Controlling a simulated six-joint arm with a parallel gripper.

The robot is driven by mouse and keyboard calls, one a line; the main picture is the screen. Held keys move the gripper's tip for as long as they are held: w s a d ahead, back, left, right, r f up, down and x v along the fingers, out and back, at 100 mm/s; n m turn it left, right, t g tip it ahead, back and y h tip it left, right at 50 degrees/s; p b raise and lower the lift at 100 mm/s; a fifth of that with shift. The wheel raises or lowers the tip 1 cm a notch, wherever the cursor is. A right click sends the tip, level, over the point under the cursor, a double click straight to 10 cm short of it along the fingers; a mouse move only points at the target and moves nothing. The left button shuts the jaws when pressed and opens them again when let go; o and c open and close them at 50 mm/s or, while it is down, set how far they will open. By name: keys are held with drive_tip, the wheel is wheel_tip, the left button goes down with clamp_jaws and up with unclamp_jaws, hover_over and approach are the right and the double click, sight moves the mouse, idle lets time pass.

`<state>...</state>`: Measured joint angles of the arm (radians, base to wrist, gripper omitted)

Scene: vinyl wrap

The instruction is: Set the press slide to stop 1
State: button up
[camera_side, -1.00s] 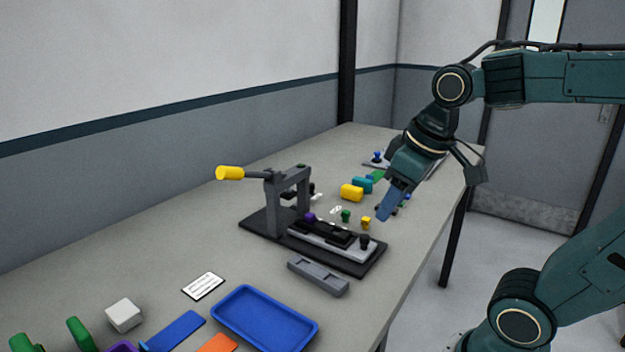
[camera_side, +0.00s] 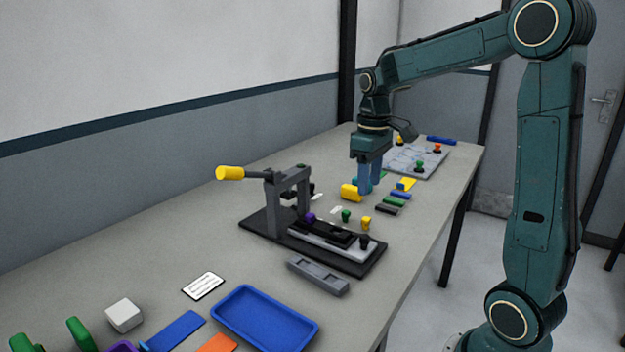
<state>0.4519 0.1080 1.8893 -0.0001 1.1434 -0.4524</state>
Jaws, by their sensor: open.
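The press (camera_side: 290,192) stands mid-table on a dark base plate (camera_side: 262,232), with a yellow-gripped lever (camera_side: 229,173) reaching to the left. Its slide (camera_side: 325,235) is a black piece on a light rail, with a black knob (camera_side: 364,242) at the right end. A small purple piece (camera_side: 309,217) sits at the slide's press end. The stop markings are too small to read. My gripper (camera_side: 369,187) points down with blue fingers, open, behind and to the right of the press. It is beside a yellow block (camera_side: 349,192), apart from the slide; contact with the block cannot be told.
Small green (camera_side: 346,215) and yellow (camera_side: 366,222) pieces stand behind the rail. Coloured strips (camera_side: 391,201) and a grey board with knobs (camera_side: 418,160) lie farther back. A grey bar (camera_side: 318,277) and blue tray (camera_side: 265,318) are in front. The left table area is mostly clear.

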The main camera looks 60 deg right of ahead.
sight(365, 236)
drive_tip(key=shift+f, duration=0.1)
wheel_tip(365, 236, down, 14)
drive_tip(key=shift+r, duration=0.15)
idle(0.8)
